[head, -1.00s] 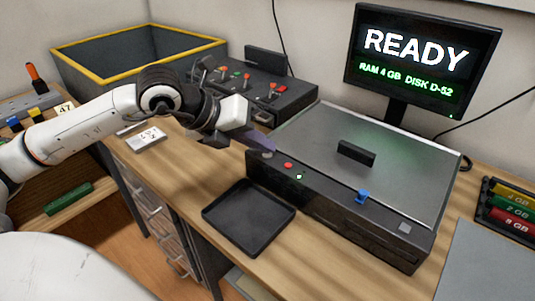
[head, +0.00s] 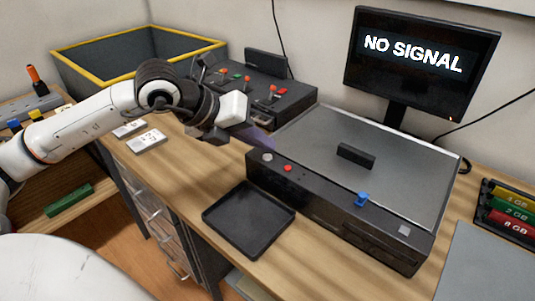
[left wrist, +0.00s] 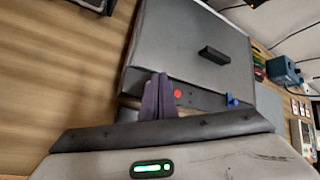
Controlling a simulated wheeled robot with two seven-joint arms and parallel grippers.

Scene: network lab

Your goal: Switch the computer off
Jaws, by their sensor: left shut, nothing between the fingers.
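The computer (head: 365,165) is a flat black case with a grey lid and a black handle, lying on the wooden desk. Its front has a round grey button (head: 267,157), a red button (head: 288,168) and a blue latch (head: 362,199). The monitor (head: 420,62) behind it reads "NO SIGNAL". My left gripper (head: 262,143) is shut and empty, its purple fingers by the case's left front corner, just above the grey button. In the left wrist view the fingers (left wrist: 156,95) cover that corner; the red button (left wrist: 177,93) shows beside them. My right gripper is not in view.
A black tray (head: 248,218) lies in front of the computer. A black box with red and green levers (head: 272,92) and a yellow-rimmed bin (head: 68,70) stand behind my left arm. A rack of GB modules (head: 508,212) is at the right.

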